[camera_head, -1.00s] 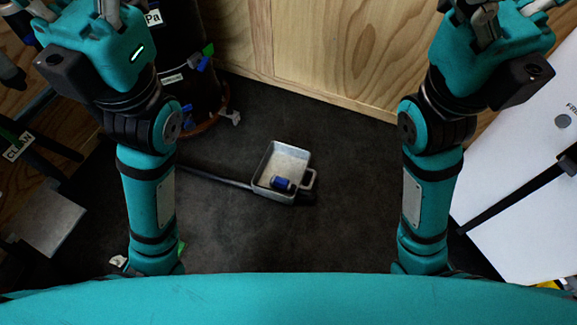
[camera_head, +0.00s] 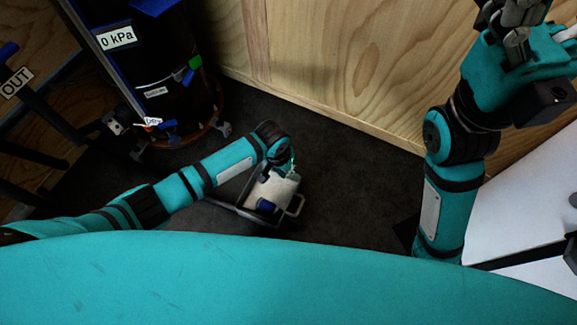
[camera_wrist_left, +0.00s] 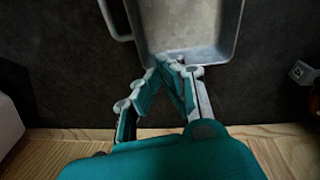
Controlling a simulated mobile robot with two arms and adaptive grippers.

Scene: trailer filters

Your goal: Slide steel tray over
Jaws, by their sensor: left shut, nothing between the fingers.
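The steel tray (camera_head: 284,190) is a shallow grey metal pan on the dark floor, with a loop handle (camera_head: 298,206) on its right side. A blue object (camera_head: 265,206) lies at its near end. My left arm reaches over the tray's far end and partly hides it. In the left wrist view, my left gripper (camera_wrist_left: 178,65) is shut and empty, its fingertips at the tray's edge (camera_wrist_left: 185,57). I cannot tell whether they touch it. My right gripper (camera_head: 515,30) is raised at the top right, away from the tray; its finger opening is unclear.
A dark cylinder (camera_head: 165,75) with a "0 kPa" label stands on a wheeled base at the back left. A wooden wall (camera_head: 330,60) runs behind the tray. Dark bars with an "OUT" sign (camera_head: 17,83) stand at left. Bare floor (camera_head: 365,190) lies right of the tray.

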